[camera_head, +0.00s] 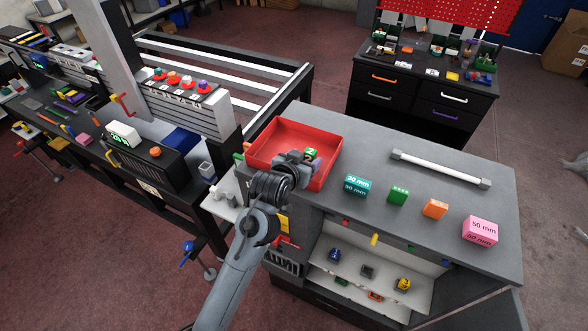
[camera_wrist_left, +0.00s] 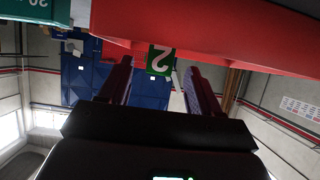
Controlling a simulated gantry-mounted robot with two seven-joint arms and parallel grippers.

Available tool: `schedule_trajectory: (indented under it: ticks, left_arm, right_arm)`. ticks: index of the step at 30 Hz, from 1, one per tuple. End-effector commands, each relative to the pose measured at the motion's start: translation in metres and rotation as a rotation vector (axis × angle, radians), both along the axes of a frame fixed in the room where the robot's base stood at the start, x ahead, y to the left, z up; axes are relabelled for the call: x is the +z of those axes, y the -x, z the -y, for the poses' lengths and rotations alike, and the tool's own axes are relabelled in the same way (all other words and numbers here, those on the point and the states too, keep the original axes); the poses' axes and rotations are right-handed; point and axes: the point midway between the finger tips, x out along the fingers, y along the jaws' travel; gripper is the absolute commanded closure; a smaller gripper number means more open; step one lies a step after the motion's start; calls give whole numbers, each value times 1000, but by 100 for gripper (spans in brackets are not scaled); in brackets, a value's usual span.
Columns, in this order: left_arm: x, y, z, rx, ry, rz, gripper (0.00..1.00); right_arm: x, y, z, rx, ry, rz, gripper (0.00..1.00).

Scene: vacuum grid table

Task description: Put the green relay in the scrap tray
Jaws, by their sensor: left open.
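The scrap tray (camera_head: 265,138) is a shallow red box at the left end of the grey bench top; its wall also shows in the left wrist view (camera_wrist_left: 230,25). A small green block with pale marks on top (camera_head: 398,195), likely the green relay, stands on the bench right of the tray. My right gripper is out of view.
A teal 30 mm cube (camera_head: 356,187) stands between tray and green block. An orange block (camera_head: 434,208) and a pink 50 mm cube (camera_head: 480,231) stand further right. A white bar handle (camera_head: 438,168) lies behind them.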

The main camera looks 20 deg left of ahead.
Motion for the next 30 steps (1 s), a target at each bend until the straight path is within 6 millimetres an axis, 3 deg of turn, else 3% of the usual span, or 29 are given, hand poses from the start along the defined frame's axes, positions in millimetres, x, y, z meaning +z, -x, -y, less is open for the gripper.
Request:
schedule_trajectory:
  ticks: [9,15,19,23,25,30]
  left_arm:
    - [21,47,-5,-1,-2,1,36]
    - [30,63,-6,0,-1,1,36]
    - [26,71,-7,-1,-2,-14,36]
    - [-3,92,-12,-4,-8,-82,36]
    - [-30,114,-16,-7,-18,-147,36]
    - [-101,195,-29,-19,-49,-359,36]
  right_arm:
    - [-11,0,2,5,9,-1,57]
    - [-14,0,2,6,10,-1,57]
    - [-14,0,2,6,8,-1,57]
    - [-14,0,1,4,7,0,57]
    - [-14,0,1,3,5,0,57]
    - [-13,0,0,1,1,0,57]
